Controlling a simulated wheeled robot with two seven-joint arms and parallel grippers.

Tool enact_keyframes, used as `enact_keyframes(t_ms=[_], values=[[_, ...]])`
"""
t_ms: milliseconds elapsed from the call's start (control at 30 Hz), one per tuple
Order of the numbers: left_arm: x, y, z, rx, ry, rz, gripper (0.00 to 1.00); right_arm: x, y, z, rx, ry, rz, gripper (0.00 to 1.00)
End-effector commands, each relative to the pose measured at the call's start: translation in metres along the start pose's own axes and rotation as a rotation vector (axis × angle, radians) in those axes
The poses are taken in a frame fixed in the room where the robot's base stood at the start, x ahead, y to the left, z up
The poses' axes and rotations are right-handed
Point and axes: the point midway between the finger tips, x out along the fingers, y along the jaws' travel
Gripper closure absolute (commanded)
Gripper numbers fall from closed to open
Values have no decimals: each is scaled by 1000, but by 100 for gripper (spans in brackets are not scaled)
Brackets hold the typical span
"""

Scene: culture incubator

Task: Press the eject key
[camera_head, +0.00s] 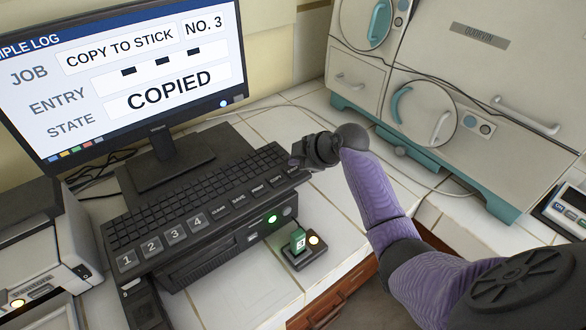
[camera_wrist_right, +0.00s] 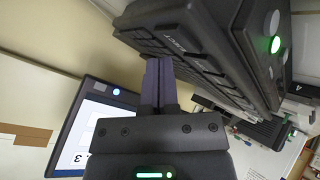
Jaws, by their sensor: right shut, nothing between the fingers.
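The eject key (camera_head: 292,173) is at the right end of the labelled key row on the black keyboard unit (camera_head: 190,205). In the right wrist view the key's lettering (camera_wrist_right: 175,43) is partly visible just beyond my fingertips. My right gripper (camera_head: 297,160) is shut and empty, at the keyboard's right end beside this key. It also shows in the right wrist view (camera_wrist_right: 158,65); I cannot tell whether it touches the key. The monitor (camera_head: 130,75) reads "COPY TO STICK", "NO. 3" and "COPIED". A green stick (camera_head: 298,240) stands upright in a small dark holder. My left gripper is not in view.
A green lamp (camera_head: 272,219) glows on the unit's front. A white incubator (camera_head: 460,70) with round doors stands at the back right. Tiled counter (camera_head: 335,205) is clear right of the keyboard.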

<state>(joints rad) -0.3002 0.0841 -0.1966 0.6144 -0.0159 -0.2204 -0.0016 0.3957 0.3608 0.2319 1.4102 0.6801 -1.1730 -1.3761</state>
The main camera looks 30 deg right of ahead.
Motion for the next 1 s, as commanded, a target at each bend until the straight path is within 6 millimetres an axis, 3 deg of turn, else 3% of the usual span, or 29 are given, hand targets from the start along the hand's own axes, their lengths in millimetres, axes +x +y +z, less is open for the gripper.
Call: enact_keyframes(t_ms=[1000], values=[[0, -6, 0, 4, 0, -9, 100, 0, 0, 0, 0, 0, 0, 100]])
